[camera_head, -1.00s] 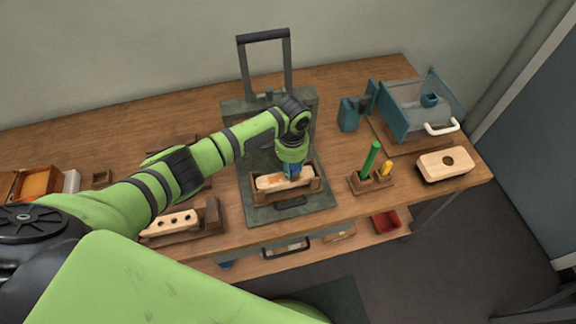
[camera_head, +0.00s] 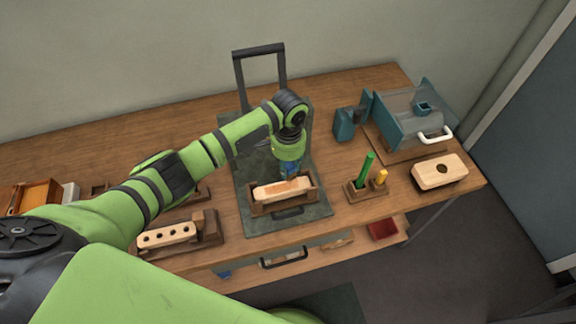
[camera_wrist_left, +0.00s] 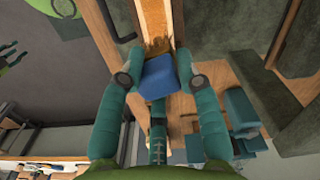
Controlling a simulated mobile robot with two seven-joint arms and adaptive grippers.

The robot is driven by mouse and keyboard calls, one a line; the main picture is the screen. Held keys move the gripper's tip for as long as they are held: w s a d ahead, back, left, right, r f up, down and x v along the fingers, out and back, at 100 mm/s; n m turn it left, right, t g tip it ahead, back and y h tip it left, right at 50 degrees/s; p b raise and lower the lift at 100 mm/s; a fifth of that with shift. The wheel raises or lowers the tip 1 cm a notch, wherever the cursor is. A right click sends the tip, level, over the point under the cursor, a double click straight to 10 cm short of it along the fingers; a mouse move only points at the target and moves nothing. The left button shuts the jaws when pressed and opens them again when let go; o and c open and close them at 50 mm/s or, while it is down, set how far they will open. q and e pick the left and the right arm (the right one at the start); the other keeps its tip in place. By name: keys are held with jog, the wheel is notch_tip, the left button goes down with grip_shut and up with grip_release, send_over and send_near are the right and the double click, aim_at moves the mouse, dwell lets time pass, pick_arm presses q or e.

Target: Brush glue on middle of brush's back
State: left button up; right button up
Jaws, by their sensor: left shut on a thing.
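The wooden brush's back (camera_head: 269,193) lies flat in a brown cradle (camera_head: 256,209), with an orange-tan patch on its top. My left gripper (camera_head: 290,172) is above its far side, right of its middle. In the left wrist view, the gripper (camera_wrist_left: 158,76) is shut on a blue handle (camera_wrist_left: 160,77) with brown bristles (camera_wrist_left: 157,48). These bristles are over the end of the orange-tan strip on the brush's back (camera_wrist_left: 153,18). I cannot tell whether they touch it.
A dark press frame (camera_head: 238,80) stands behind the cradle. Left is a wooden block with several holes (camera_head: 167,235). Right are a holder with a green stick (camera_head: 366,168) and yellow stick (camera_head: 380,177), a block with one hole (camera_head: 427,178), and a teal box (camera_head: 393,122).

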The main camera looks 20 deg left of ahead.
pick_arm(q)
jog(key=shift+r, duration=1.55)
